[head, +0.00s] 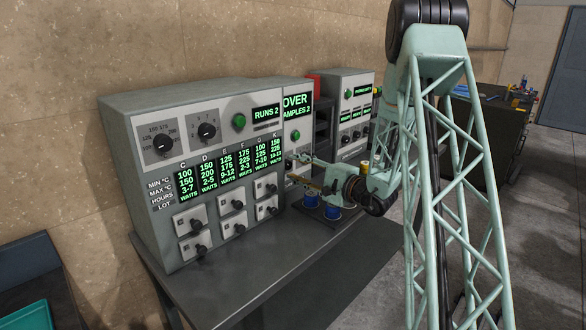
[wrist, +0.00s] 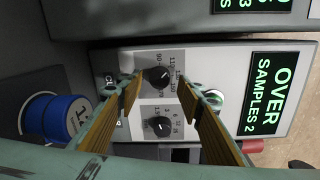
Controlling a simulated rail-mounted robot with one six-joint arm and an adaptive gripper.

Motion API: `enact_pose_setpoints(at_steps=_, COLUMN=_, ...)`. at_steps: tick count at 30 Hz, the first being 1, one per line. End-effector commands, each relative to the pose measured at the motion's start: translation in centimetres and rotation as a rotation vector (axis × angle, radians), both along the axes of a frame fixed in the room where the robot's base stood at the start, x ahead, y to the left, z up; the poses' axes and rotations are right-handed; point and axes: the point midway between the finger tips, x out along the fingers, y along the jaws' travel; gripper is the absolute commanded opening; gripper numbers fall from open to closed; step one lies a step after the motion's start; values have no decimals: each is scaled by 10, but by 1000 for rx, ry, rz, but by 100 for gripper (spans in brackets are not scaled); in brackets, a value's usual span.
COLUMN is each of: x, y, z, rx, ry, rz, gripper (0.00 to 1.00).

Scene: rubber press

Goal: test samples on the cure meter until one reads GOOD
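The cure meter (head: 297,100) stands behind the larger grey machine, and its green display (wrist: 267,94) reads OVER, SAMPLES 2. In the wrist view, it has an upper dial knob (wrist: 158,76), a lower dial knob (wrist: 159,126) and a green button (wrist: 213,99). My gripper (wrist: 163,88) is open and empty, its two fingers in front of the meter's face on either side of the dials. It shows in the head view (head: 303,172), with the arm behind it. Blue samples (head: 332,211) stand on the table below it; one (wrist: 47,116) shows at left in the wrist view.
The grey machine (head: 180,120) at left reads RUNS 2 and has several columns marked WAITS above small knobs. Another grey machine (head: 350,88) with green displays stands farther right. The grey table (head: 235,270) is clear at its near left. A cluttered dark bench is behind my arm.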

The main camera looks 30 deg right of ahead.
Motion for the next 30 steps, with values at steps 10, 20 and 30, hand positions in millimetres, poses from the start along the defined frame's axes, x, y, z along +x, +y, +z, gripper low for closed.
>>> enact_pose_setpoints(at_steps=10, x=-42, y=-14, z=2, rx=2, ry=1, rz=-1, gripper=34)
enact_pose_setpoints(at_steps=20, x=-78, y=-26, z=4, rx=1, ry=0, rz=-1, gripper=34)
enact_pose_setpoints(at_steps=30, x=-95, y=-31, z=5, rx=1, ry=0, rz=0, gripper=34)
